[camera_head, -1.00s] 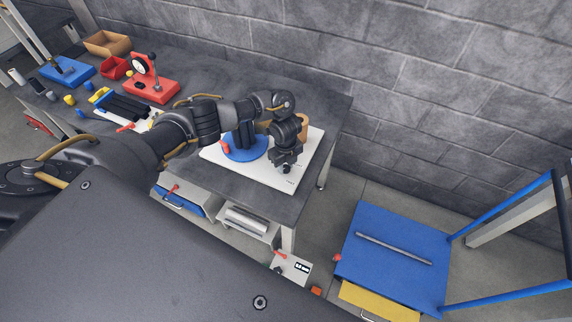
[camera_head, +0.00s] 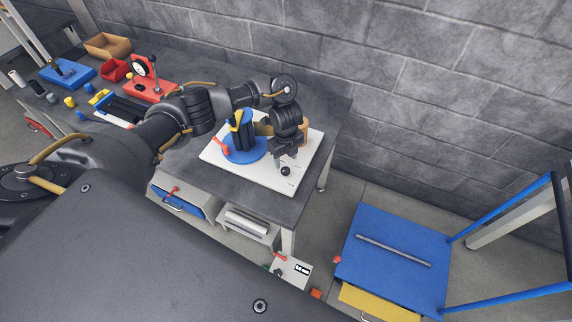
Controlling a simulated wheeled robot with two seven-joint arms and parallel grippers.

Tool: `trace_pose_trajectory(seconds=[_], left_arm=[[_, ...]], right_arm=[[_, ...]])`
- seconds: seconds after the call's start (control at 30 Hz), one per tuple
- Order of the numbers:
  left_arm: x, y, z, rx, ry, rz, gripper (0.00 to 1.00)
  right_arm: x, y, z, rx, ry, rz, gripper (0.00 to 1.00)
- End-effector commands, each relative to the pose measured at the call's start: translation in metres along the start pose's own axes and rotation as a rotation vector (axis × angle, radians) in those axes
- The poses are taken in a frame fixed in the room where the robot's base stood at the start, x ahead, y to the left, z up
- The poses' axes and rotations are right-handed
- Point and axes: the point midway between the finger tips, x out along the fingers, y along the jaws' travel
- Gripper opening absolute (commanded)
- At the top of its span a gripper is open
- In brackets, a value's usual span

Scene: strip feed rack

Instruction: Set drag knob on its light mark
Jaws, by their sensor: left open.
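The drag knob (camera_head: 285,171) looks like a small black round knob on the white base plate (camera_head: 262,178) near its front right corner. My left gripper (camera_head: 284,156) is open and points down just behind the knob, apart from it as far as I can see. The light mark is too small to make out. A blue round base (camera_head: 246,154) with a black upright part and a red lever (camera_head: 221,146) stands on the same plate, left of the gripper. My right gripper is not in view.
A tan cylinder (camera_head: 304,132) stands behind my gripper, partly hidden. A red dial gauge stand (camera_head: 150,88), a red bin (camera_head: 116,68) and a blue fixture (camera_head: 68,72) are farther left on the dark bench. A blue cart (camera_head: 390,245) with a grey strip stands lower right.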

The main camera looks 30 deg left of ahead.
Motion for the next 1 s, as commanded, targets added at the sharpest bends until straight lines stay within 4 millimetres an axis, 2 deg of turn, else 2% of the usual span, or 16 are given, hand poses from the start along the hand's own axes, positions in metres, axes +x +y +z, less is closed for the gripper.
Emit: trace_pose_trajectory(seconds=[0.03, 0.1, 0.3, 0.9, 1.0], left_arm=[[-0.016, -0.001, 0.001, 0.003, -0.004, -0.003, 0.51], [-0.028, -0.001, 0.002, 0.003, -0.004, -0.002, 0.51], [-0.048, 0.0, 0.001, 0.001, -0.002, -0.001, 0.51], [-0.052, 0.0, 0.0, -0.001, 0.001, 0.002, 0.51], [-0.047, -0.001, -0.008, 0.007, 0.01, -0.009, 0.51]], right_arm=[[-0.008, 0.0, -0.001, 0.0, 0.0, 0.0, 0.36], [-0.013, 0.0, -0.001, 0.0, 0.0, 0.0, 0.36], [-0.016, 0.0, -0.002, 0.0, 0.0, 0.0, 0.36], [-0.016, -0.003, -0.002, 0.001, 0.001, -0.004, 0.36], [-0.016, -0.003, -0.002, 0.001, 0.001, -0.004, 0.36]])
